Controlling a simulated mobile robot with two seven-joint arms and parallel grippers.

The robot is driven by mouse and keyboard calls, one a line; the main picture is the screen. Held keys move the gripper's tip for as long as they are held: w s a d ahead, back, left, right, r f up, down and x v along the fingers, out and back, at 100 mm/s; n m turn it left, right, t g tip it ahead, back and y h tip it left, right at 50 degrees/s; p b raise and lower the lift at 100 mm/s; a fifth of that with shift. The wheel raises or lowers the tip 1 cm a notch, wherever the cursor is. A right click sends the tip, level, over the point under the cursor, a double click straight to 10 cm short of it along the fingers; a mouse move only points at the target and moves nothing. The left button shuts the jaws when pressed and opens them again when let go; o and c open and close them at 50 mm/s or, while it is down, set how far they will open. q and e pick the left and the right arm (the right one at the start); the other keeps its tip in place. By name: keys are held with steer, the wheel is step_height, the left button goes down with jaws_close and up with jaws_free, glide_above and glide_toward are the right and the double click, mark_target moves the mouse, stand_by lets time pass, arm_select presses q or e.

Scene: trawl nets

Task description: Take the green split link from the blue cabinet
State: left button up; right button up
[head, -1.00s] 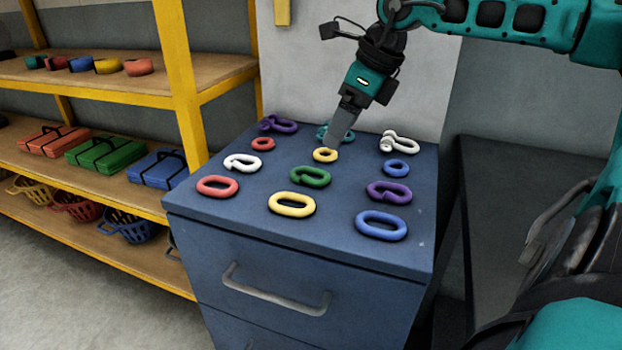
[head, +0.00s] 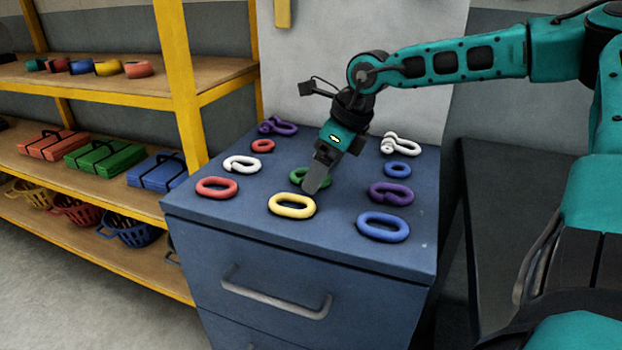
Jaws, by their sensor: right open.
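The green split link (head: 296,174) lies on top of the blue cabinet (head: 240,226), near the middle of the links there. My right gripper (head: 312,190) points down at it and covers its right part. The gripper is open, and I cannot tell whether its fingers touch or straddle the link. My left gripper is not in view.
Around the green link lie a yellow link (head: 292,205), a white split link (head: 241,164), a red link (head: 217,187), a purple split link (head: 391,193) and a blue link (head: 382,226). A white shackle (head: 401,143) sits at the back right. Shelves (head: 120,187) stand left.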

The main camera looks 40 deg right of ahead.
steer(key=shift+w+f, duration=0.1)
steer(key=shift+f, duration=0.05)
steer(key=shift+c, duration=0.2)
steer(key=c, duration=1.2)
steer(key=shift+c, duration=0.4)
